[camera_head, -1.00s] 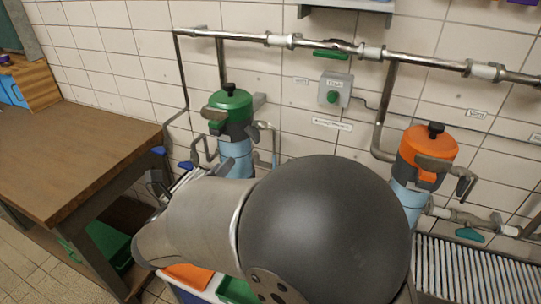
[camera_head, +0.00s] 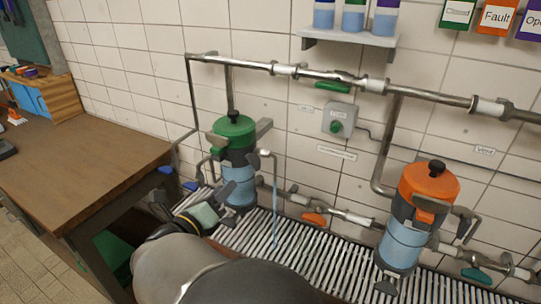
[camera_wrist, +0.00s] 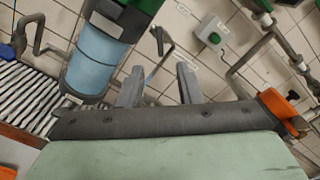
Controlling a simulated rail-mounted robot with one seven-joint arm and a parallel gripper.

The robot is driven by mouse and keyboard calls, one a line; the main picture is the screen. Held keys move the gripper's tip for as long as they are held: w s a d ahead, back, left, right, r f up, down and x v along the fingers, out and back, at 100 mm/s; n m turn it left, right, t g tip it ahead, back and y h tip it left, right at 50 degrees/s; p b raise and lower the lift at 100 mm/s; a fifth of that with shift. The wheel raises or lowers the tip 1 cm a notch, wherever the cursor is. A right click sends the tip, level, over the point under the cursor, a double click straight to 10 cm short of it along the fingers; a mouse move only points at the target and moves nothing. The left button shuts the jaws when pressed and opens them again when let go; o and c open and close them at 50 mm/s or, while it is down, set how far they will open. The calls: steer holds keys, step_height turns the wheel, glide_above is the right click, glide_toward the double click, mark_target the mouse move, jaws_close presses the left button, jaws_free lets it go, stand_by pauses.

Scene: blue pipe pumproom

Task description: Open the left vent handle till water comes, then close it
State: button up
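The left pump unit has a green lid (camera_head: 233,126) and a light blue body (camera_head: 238,188); it also shows in the wrist view (camera_wrist: 95,60). Its grey vent handle (camera_head: 254,160) sits on the right side below the lid, beside a bent outlet pipe (camera_head: 267,154). A thin blue stream, looking like water, runs down from this pipe (camera_head: 275,222) to the grating. My gripper (camera_head: 236,182) is in front of the blue body, left of and below the handle. In the wrist view its fingers (camera_wrist: 159,85) are apart with nothing held; a dark handle-like piece (camera_wrist: 159,40) shows beyond them.
A similar orange-lidded unit (camera_head: 428,182) stands at the right. Pipes (camera_head: 330,78) run along the tiled wall, with a control box (camera_head: 338,121) below. A slatted grating (camera_head: 320,255) lies under the units. A wooden table (camera_head: 75,155) is at the left.

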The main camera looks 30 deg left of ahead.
mark_target(250, 163)
steer(key=w+p, duration=0.1)
steer(key=w, duration=0.4)
steer(key=w+a+p, duration=0.1)
steer(key=w, duration=0.4)
steer(key=w+p, duration=0.1)
steer(key=w, duration=0.4)
steer(key=shift+w+a+p, duration=0.15)
steer(key=shift+w+p, duration=0.05)
steer(key=shift+p, duration=0.1)
jaws_close()
